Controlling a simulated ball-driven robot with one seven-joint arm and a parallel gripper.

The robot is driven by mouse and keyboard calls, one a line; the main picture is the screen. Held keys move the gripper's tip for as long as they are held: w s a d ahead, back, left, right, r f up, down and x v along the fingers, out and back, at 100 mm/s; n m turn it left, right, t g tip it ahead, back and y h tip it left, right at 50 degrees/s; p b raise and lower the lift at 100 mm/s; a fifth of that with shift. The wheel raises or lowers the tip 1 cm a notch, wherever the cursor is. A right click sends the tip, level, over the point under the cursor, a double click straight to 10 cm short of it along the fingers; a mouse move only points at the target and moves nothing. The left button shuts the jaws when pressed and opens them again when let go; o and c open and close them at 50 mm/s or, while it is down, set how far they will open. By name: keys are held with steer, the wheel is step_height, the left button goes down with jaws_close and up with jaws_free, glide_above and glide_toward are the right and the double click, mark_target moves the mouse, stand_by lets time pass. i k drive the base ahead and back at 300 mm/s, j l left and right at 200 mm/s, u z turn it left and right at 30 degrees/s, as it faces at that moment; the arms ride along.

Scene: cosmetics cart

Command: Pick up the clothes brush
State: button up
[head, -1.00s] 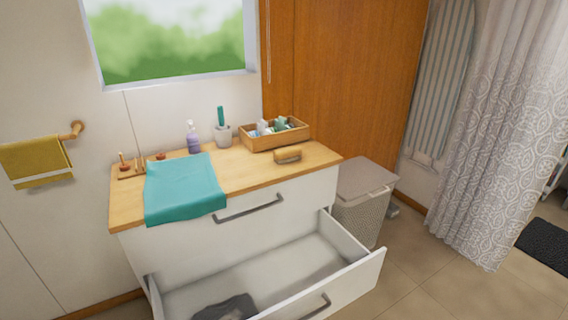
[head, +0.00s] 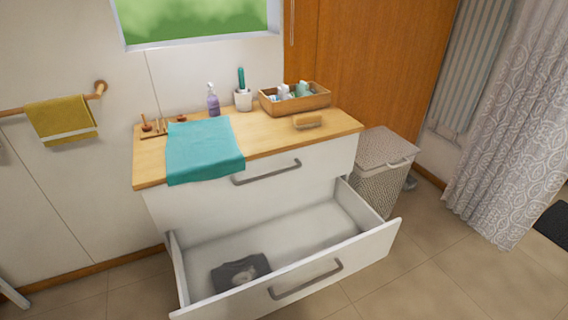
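The clothes brush (head: 307,121) lies on the wooden top of the cabinet (head: 268,134), near its right end. It has a light wooden back and sits just in front of the wooden box, apart from the teal towel. Its bristles are too small to make out. My gripper is not in the head view.
A teal towel (head: 203,150) hangs over the cabinet's front edge. A wooden box (head: 318,101) of bottles, a cup (head: 243,100) and a purple bottle (head: 213,101) stand behind. The open lower drawer (head: 330,268) juts forward, holding dark cloth (head: 241,272). A hamper (head: 382,170) stands right.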

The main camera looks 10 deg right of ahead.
mark_target(307, 120)
steer(key=i+j+u, duration=0.1)
steer(key=i, duration=0.3)
steer(key=i+j, duration=0.25)
steer(key=i, duration=0.15)
steer(key=i+j+u, duration=0.15)
steer(key=i, duration=0.3)
